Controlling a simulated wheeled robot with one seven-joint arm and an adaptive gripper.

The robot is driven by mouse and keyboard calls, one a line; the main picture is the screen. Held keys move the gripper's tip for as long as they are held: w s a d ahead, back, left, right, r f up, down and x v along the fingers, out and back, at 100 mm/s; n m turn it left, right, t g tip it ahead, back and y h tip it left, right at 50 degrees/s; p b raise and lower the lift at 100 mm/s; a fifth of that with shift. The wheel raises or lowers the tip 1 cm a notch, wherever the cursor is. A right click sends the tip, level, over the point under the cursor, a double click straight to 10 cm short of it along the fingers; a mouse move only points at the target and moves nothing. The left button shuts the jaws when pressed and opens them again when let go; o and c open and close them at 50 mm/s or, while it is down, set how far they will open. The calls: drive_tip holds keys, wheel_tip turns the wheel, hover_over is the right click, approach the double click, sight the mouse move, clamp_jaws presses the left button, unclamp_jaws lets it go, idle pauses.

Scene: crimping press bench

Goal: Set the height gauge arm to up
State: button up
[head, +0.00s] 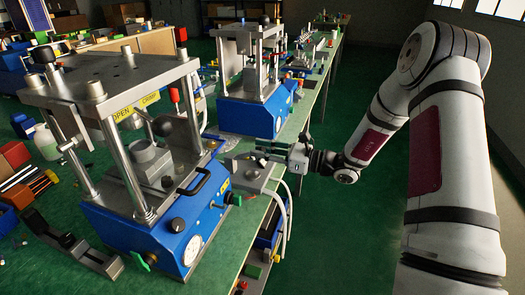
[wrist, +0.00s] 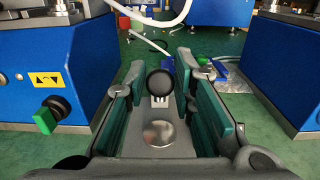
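A grey unit (head: 248,170) stands on the bench between the two blue presses. In the wrist view a lever with a black ball knob (wrist: 161,83) rises from its grey top, behind a round silver disc (wrist: 158,132); I take this lever to be the height gauge arm. My gripper (head: 282,154) reaches in from the right, low over the unit. In the wrist view its green-padded fingers are apart, left and right of the knob, with gaps on both sides. They do not appear to touch it. The lever's tilt is hard to tell.
A large blue press (head: 150,225) with steel columns stands close on the left, with a second blue press (head: 245,115) behind. White hoses (head: 285,215) hang off the bench edge near my gripper. A black bracket (head: 70,240) stands at front left. Green floor (head: 340,240) is clear at right.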

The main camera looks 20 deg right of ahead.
sight(246, 154)
clamp_jaws()
drive_tip(key=shift+r, duration=0.15)
drive_tip(key=r+h+p, duration=0.1)
drive_tip(key=a+r+g+p, duration=0.1)
drive_tip(key=p, duration=0.1)
drive_tip(key=shift+w+h, duration=0.25)
drive_tip(key=shift+h, duration=0.15)
drive_tip(key=a+r+g+h+p, duration=0.1)
drive_tip(key=p, duration=0.1)
drive_tip(key=w+a+r+g+h+p, duration=0.1)
drive_tip(key=p, duration=0.1)
drive_tip(key=shift+w+h, duration=0.2)
drive_tip(key=shift+h, duration=0.2)
drive_tip(key=shift+w+a+r+g+h+p, duration=0.2)
drive_tip(key=shift+w+a+g+h+p, duration=0.35)
drive_tip(key=shift+w+a+g+h, duration=0.05)
drive_tip(key=shift+w+a+r, duration=0.2)
drive_tip(key=shift+w+a, duration=0.1)
drive_tip(key=shift+a, duration=0.2)
drive_tip(key=shift+w+a+r, duration=0.2)
drive_tip(key=shift+w+a, duration=0.1)
drive_tip(key=shift+a, duration=0.15)
